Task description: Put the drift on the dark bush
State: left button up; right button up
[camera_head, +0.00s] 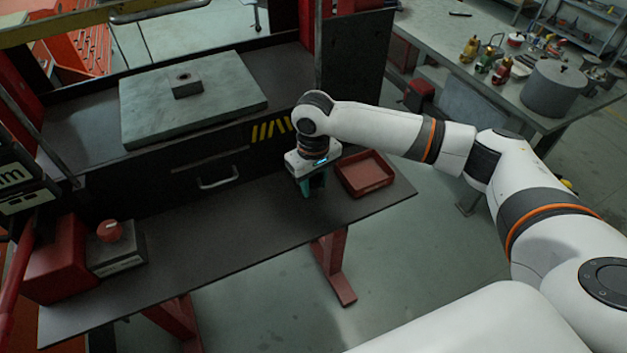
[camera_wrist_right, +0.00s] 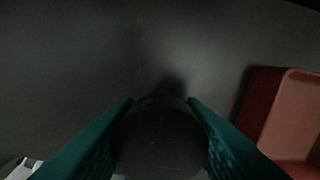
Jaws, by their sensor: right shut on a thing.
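My right gripper (camera_head: 313,186) points down over the dark bench shelf, just left of the red tray. In the right wrist view its teal fingers (camera_wrist_right: 160,140) are shut on a dark, rounded piece, the drift (camera_wrist_right: 160,145). In the head view the drift is hidden by the gripper. I cannot tell whether its lower end touches the shelf. My left gripper is not in view.
The red tray (camera_head: 365,181) also shows in the right wrist view (camera_wrist_right: 292,115). A box with a red knob (camera_head: 109,231) stands at the shelf's left end. The middle shelf is clear.

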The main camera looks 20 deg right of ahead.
jog(key=shift+f, duration=0.25)
jog(key=shift+f, duration=0.1)
jog(key=o, duration=1.2)
